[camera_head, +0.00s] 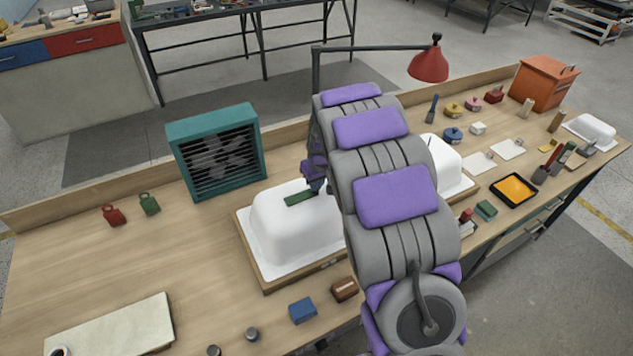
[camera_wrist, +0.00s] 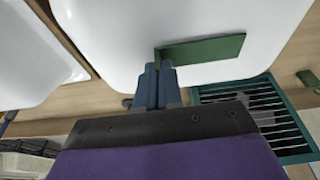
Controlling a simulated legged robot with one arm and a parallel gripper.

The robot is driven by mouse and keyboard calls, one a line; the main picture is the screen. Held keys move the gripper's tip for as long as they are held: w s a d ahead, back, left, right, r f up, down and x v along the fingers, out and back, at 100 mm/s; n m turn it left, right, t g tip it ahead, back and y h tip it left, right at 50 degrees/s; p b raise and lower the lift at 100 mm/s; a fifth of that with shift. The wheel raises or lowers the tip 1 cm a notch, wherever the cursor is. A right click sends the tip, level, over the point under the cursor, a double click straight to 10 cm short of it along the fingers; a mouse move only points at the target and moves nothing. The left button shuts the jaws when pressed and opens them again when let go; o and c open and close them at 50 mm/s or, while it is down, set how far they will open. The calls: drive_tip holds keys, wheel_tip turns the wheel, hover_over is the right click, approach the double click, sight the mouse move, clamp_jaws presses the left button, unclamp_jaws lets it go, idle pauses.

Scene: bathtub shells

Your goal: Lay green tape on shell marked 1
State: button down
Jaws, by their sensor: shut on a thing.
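A green tape strip (camera_head: 299,198) shows at the top of the nearer white shell (camera_head: 290,235), which sits upside down on a wooden board. My gripper (camera_head: 314,184) is at the strip's right end in the head view, partly behind my arm. In the wrist view, my gripper's fingers (camera_wrist: 155,78) are shut on one end of the green tape (camera_wrist: 205,50), which stretches out flat over the white shell (camera_wrist: 110,35). I cannot tell whether the tape touches the shell. A second white shell (camera_head: 444,160) is partly hidden by my arm. No number mark is legible.
A teal fan box (camera_head: 215,150) stands behind the nearer shell. A red lamp (camera_head: 429,65) hangs over the bench. A blue block (camera_head: 302,310) and a brown block (camera_head: 344,289) lie in front. The bench's left middle is clear. Tools and an orange tray (camera_head: 514,189) fill the right side.

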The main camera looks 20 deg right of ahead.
drive_tip(key=shift+d+f, duration=0.2)
drive_tip(key=shift+d, duration=0.7)
drive_tip(key=shift+a, duration=0.55)
drive_tip(key=c, duration=0.7)
unclamp_jaws()
drive_tip(key=shift+d, duration=0.15)
drive_tip(key=shift+c, duration=0.2)
drive_tip(key=shift+r, duration=0.1)
wheel_tip(320, 180, up, 7)
drive_tip(key=p, duration=0.3)
